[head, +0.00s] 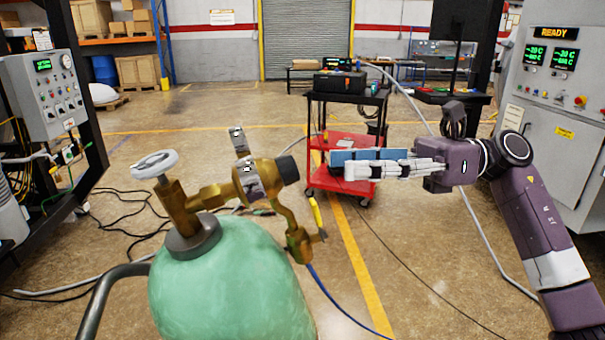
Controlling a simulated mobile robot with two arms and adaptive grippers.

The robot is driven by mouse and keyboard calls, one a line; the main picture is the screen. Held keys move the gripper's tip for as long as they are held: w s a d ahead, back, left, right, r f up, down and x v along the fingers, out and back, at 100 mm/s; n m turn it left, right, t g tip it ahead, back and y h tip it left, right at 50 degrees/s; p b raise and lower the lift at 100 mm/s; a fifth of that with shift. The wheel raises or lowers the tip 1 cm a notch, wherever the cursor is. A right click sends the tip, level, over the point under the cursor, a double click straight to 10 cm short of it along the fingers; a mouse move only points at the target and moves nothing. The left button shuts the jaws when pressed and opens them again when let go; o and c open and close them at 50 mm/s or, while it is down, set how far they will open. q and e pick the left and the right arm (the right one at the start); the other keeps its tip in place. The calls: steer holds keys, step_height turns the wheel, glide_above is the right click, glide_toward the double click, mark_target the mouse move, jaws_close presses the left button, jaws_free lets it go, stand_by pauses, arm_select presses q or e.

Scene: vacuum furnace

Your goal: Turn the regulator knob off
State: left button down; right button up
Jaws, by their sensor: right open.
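The regulator knob (288,170) is a black round knob on the right end of the brass regulator body (262,178). The regulator is mounted on the valve of a green gas cylinder (232,285) in the foreground. My right gripper (348,170) comes in from the right with its fingers pointing left towards the knob. It is open, and a gap shows between its fingertips and the knob in the picture. I cannot tell the gap in depth. My left gripper is not in view.
A white handwheel (155,163) tops the cylinder valve. A yellow lever (316,212) and blue hose (345,312) hang below the regulator. A red cart (345,140) stands behind my right gripper. Control cabinets stand left (35,95) and right (550,110). Cables cross the floor.

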mark_target(287, 170)
steer(key=p+x, duration=0.3)
steer(key=x, duration=0.5)
steer(key=shift+s+d, duration=0.1)
steer(key=shift+s, duration=0.05)
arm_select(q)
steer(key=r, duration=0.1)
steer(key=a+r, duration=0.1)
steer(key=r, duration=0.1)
